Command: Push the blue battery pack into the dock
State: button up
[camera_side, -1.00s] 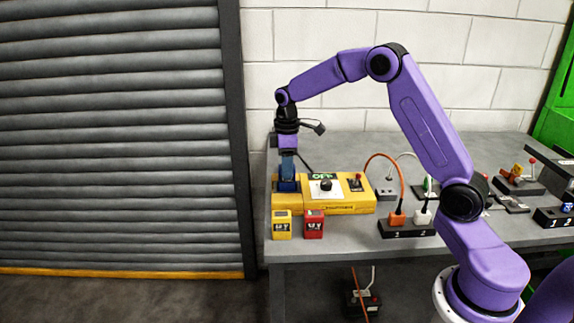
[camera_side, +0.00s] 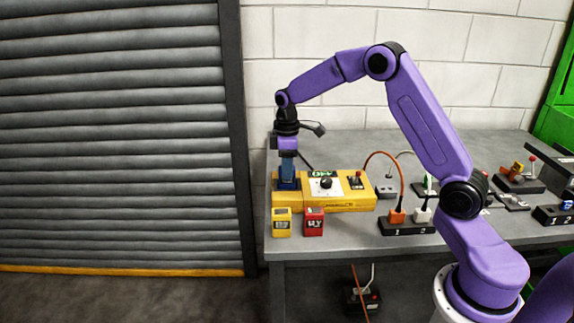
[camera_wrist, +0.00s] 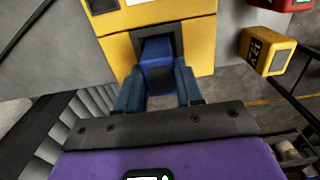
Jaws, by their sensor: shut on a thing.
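The blue battery pack (camera_wrist: 157,68) sits between my gripper's fingers in the wrist view, with its far end in the dark opening of the dock (camera_wrist: 190,38). In the side view, my gripper (camera_side: 288,168) points down at the left end of the yellow machine, where the dock (camera_side: 277,198) is. Its fingers are shut on the blue pack (camera_side: 288,184), which is mostly hidden there by the fingers and the dock. I cannot tell how deep the pack sits in the dock.
A yellow pack (camera_side: 282,222) and a red pack (camera_side: 314,222) stand in front of the machine (camera_side: 340,202). A black socket block (camera_side: 407,228) with orange and white plugs is to the right. The table's left edge is close to the dock.

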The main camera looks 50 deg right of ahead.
jog(key=shift+f, duration=0.55)
jog(key=o, duration=1.4)
jog(key=shift+r, duration=0.1)
jog(key=shift+r, duration=3.4)
